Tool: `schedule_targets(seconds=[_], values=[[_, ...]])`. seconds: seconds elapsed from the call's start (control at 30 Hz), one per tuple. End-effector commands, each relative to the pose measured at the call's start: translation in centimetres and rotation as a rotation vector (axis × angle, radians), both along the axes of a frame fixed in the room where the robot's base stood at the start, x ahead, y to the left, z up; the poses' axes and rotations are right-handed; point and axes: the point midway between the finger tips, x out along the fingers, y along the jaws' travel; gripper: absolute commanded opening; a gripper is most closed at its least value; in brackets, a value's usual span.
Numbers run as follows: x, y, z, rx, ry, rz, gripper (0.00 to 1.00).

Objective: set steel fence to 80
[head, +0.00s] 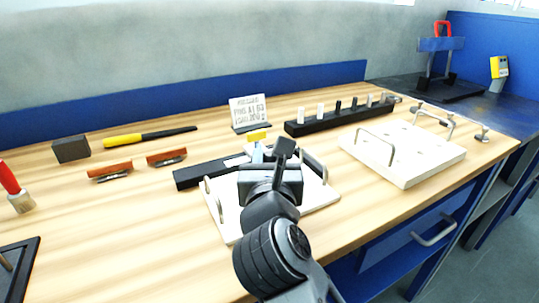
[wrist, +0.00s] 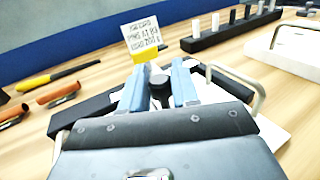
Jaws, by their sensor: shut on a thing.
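A white board (head: 228,228) with metal loop handles lies at the bench's front middle, partly hidden by my arm. A long dark bar (head: 197,175) reaches out to its left; its middle is hidden behind my gripper, and I cannot tell if it is the steel fence. The bar also shows in the wrist view (wrist: 85,108). My gripper (wrist: 159,92) is over the board, its light-blue fingers shut on a small dark knob (wrist: 155,69). A yellow piece (head: 257,135) stands just beyond the fingertips. No scale reading is legible.
A printed card (head: 248,111) stands behind the board, reading roughly "PINS A1 B3". A dark rack (head: 340,120) holds several pegs. A second white board (head: 405,158) lies at right. Two red-brown tools (head: 112,171) and a yellow-handled tool (head: 125,141) lie left.

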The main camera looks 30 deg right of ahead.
Motion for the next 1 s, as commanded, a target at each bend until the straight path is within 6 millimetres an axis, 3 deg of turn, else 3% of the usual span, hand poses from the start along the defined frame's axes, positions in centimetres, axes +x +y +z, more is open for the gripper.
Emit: schedule_targets(seconds=[0.33, 0.63, 0.67, 0.83, 1.0], values=[[0.0, -2.4, 0.2, 0.0, 0.004, -0.005, 0.0], [0.0, -2.5, 0.0, 0.0, 0.0, -0.004, 0.0], [0.0, -2.5, 0.0, 0.0, 0.0, -0.004, 0.33], [0.0, -2.4, 0.0, 0.0, 0.0, -0.003, 0.49], [0.0, -2.4, 0.0, 0.0, 0.0, -0.002, 0.49]])
